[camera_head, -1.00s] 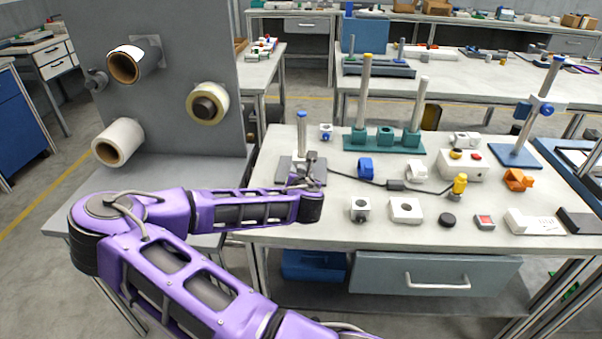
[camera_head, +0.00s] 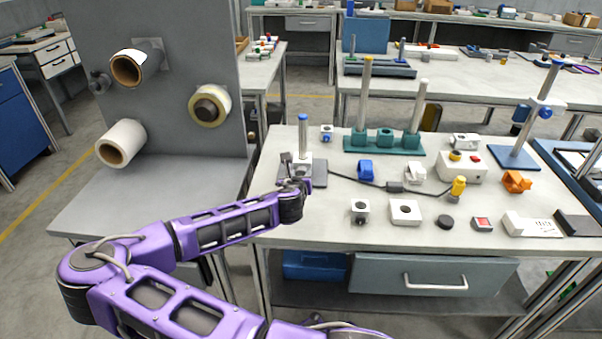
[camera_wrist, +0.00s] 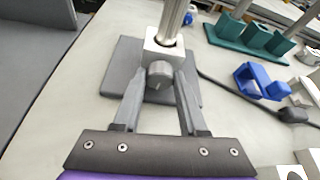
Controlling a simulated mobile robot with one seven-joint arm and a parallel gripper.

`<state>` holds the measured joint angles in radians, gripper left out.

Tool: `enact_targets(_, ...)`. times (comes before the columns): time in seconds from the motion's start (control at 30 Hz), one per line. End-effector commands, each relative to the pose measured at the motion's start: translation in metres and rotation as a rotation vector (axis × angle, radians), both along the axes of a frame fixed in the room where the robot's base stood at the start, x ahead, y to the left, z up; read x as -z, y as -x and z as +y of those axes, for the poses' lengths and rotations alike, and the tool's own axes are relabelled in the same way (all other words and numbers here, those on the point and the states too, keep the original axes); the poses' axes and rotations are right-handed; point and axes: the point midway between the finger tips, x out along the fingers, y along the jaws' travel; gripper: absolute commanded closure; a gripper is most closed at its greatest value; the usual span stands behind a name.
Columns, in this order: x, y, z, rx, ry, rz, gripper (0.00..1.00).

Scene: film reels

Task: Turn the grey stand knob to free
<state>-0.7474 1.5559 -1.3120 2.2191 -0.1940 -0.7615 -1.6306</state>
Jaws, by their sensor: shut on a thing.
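The grey stand has a flat grey base plate (camera_wrist: 122,68), a metal block (camera_wrist: 163,52) and an upright post (camera_wrist: 172,18); in the head view the post (camera_head: 303,130) has a blue tip. The grey knob (camera_wrist: 159,76) sticks out from the block toward my wrist camera, with a thin line on its face. My gripper (camera_wrist: 160,88) is shut on the knob, one finger at each side. In the head view my gripper (camera_head: 293,172) is at the front of the stand and partly hides the knob and base.
A teal stand (camera_head: 384,145) with posts is behind to the right. A blue clamp (camera_head: 366,169) and a black cable (camera_head: 350,179) lie right of the stand. A grey panel (camera_head: 190,90) with rolls rises on the left. White blocks (camera_head: 405,212) are near the front edge.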

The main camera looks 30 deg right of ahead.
Motion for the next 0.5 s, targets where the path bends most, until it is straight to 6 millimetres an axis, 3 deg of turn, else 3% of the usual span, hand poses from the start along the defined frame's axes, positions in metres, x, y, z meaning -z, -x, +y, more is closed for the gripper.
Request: enact_targets(0.5,-0.0009,-0.0014,0.0004,-0.001,0.055,0.038,1.00)
